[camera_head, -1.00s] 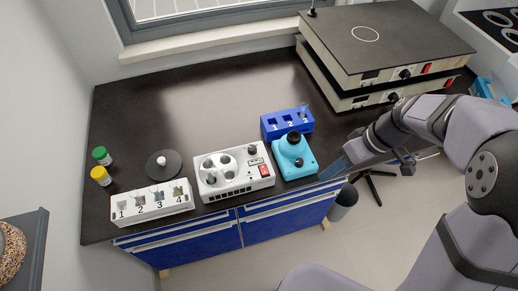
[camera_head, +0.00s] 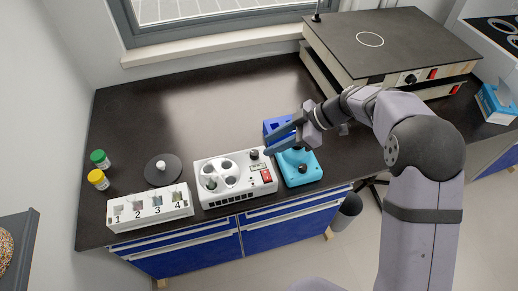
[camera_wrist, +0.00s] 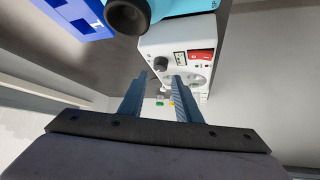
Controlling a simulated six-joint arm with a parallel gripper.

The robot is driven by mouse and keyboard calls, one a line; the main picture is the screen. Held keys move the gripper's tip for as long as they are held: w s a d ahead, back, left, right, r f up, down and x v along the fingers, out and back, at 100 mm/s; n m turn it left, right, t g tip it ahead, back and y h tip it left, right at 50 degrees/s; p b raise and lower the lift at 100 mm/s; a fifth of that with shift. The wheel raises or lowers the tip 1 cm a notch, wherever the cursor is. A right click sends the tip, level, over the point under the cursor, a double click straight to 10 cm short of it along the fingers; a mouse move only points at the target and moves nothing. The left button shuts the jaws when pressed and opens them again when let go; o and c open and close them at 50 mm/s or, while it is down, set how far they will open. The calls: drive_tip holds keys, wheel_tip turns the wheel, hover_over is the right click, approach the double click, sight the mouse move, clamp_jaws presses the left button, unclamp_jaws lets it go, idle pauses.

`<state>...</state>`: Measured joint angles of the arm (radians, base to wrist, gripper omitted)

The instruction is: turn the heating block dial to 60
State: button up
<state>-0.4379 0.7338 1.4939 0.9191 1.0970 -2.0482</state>
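The heating block (camera_head: 235,192) is a white box with several round wells, a red switch and a small display, at the front of the bench. Its dark dial (camera_head: 254,154) is at the upper right of its top, and shows in the wrist view (camera_wrist: 160,63) near the gap between my fingertips. The dial's setting is too small to read. My gripper (camera_head: 280,142) is open and empty, reaching in from the right above the blue rack and turquoise device. In the wrist view its two fingers (camera_wrist: 158,82) are apart, pointing toward the heating block.
A turquoise device (camera_head: 299,170) with a dark knob stands just right of the heating block. A blue numbered rack (camera_head: 273,127) is behind it, partly hidden by my gripper. A white numbered rack (camera_head: 150,213) stands left.

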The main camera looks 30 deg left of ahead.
sight(255, 153)
drive_tip(key=shift+p+x, duration=1.05)
drive_tip(key=shift+x, duration=2.05)
drive_tip(key=shift+w, duration=0.1)
drive_tip(key=c, duration=0.8)
